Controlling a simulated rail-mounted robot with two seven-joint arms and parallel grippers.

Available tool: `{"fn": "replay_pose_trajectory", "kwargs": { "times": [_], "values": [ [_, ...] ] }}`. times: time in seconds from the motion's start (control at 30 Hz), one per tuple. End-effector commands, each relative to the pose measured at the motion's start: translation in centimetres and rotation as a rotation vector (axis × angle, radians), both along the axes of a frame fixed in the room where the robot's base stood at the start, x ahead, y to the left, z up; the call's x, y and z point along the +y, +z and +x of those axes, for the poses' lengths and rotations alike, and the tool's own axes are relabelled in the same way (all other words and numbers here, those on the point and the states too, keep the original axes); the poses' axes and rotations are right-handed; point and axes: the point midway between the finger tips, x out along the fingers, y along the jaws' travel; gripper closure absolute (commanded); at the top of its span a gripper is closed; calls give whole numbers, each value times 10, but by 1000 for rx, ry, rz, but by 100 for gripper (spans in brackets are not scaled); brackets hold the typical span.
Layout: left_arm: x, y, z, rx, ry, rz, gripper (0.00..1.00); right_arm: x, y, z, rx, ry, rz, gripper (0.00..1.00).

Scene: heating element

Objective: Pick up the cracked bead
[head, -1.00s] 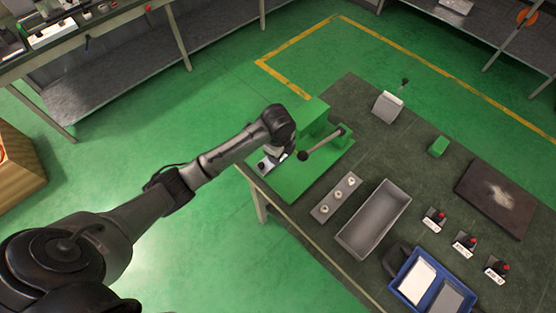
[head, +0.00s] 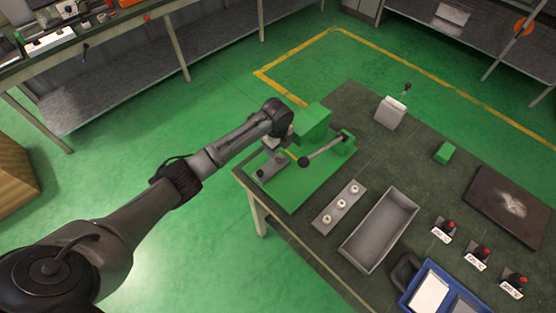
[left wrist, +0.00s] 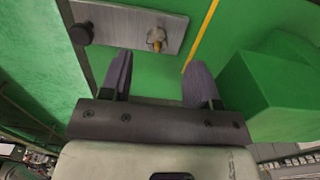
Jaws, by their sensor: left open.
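A small tan-and-grey bead (left wrist: 157,38) sits on a grey metal plate (left wrist: 125,20) on the green press in the left wrist view. I cannot make out a crack in it. In the head view the plate (head: 271,165) lies on the green base, and I cannot pick out the bead there. My left gripper (left wrist: 160,78) is open and empty, its fingers pointing toward the plate, apart from the bead. In the head view the left gripper (head: 283,140) is just above the plate, its fingers mostly hidden. My right gripper is not in view.
The green press head (head: 314,121) stands close beside the left gripper, with a ball-ended lever (head: 325,151). Open floor is left.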

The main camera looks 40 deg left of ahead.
Motion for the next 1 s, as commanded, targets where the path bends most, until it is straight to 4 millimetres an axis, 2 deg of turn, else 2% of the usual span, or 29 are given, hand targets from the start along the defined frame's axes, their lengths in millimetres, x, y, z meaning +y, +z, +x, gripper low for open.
{"fn": "replay_pose_trajectory", "kwargs": {
  "times": [0.17,0.4,0.53,0.87,1.0],
  "values": [
    [0,-8,0,0,1,0,44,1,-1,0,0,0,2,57],
    [1,-39,-3,2,1,-1,44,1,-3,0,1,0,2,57],
    [1,-51,-3,1,2,0,44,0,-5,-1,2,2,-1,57],
    [1,-56,-3,-1,1,1,44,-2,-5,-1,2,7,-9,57],
    [1,-55,-3,-1,1,1,56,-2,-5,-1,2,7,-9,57]
  ]
}}
